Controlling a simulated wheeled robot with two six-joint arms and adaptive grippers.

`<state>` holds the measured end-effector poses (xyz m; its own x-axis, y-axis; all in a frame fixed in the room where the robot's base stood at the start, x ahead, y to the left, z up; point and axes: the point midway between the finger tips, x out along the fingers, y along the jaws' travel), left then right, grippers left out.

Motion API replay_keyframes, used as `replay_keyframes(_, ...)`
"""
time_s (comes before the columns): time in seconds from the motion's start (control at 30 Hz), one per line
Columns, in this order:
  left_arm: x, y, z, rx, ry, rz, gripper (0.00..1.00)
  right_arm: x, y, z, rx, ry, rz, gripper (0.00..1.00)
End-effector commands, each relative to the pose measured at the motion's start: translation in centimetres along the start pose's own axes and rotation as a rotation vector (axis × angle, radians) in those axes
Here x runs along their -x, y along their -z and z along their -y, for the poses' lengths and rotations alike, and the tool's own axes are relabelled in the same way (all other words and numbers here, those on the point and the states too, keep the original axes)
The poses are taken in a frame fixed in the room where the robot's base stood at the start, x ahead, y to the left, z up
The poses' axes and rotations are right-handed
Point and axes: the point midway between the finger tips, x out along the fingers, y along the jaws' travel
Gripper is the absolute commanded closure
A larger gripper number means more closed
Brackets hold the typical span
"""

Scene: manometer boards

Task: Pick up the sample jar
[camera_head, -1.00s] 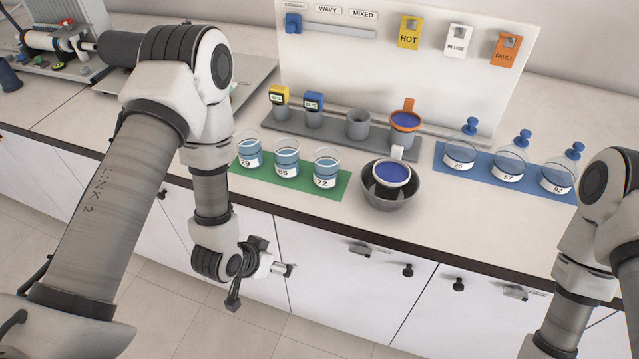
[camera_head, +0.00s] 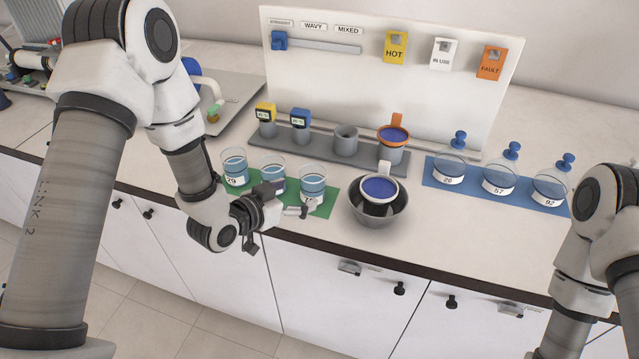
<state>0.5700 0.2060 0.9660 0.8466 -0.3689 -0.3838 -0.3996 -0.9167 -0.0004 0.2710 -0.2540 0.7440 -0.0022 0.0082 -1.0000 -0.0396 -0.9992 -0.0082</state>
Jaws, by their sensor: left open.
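Three clear glass jars with blue liquid and number labels stand upright in a row on a green mat (camera_head: 325,203): jar 29 (camera_head: 235,166), the middle jar (camera_head: 273,172) and jar 72 (camera_head: 312,183). Which one is the sample jar, I cannot tell. My left gripper (camera_head: 283,213) is open and empty, at the front edge of the mat. It partly hides the middle jar's label and the lower front of jar 72. Whether it touches either jar, I cannot tell. My right arm is at the right edge; its gripper is out of view.
A grey bowl (camera_head: 378,220) holding a white-rimmed sieve stands right of the green mat. Behind is a grey rack (camera_head: 320,150) with yellow and blue gauges. Stoppered flasks stand on a blue mat (camera_head: 475,185). A white board (camera_head: 390,85) closes the back.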

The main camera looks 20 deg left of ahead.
Motion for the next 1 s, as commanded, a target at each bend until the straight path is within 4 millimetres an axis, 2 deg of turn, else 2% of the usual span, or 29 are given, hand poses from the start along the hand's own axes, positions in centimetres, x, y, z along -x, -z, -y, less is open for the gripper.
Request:
replay_keyframes(0.27,-3.8,0.3,-0.1,-0.003,-0.003,0.002,0.13,1.8,0.0,0.0,0.000,0.000,0.001,0.60)
replay_keyframes(0.4,-6.4,0.1,0.0,-0.003,-0.002,0.002,0.13,2.6,0.0,0.0,0.000,0.000,0.000,0.60)
replay_keyframes(0.5,-7.3,-0.1,0.0,0.000,-0.001,0.001,0.13,2.7,0.0,0.0,0.000,0.000,0.001,0.60)
replay_keyframes(0.67,-7.3,-0.1,0.0,0.001,0.000,0.001,0.13,2.6,0.0,0.0,0.000,0.000,0.001,0.60)
replay_keyframes(0.7,-7.3,-0.1,0.0,0.001,0.000,0.002,0.20,2.6,0.0,0.0,0.000,0.000,0.001,0.60)
replay_keyframes(0.87,-7.3,-0.1,0.0,0.001,0.000,0.002,0.77,2.6,0.0,0.0,0.000,0.000,0.001,0.60)
replay_keyframes(0.9,-7.3,-0.1,0.0,0.001,0.000,0.002,0.83,2.6,0.0,0.0,0.000,0.000,0.001,0.60)
replay_keyframes(1.0,-7.3,-0.1,0.0,0.001,0.000,0.001,0.84,2.6,0.0,0.0,0.000,0.000,0.001,0.60)
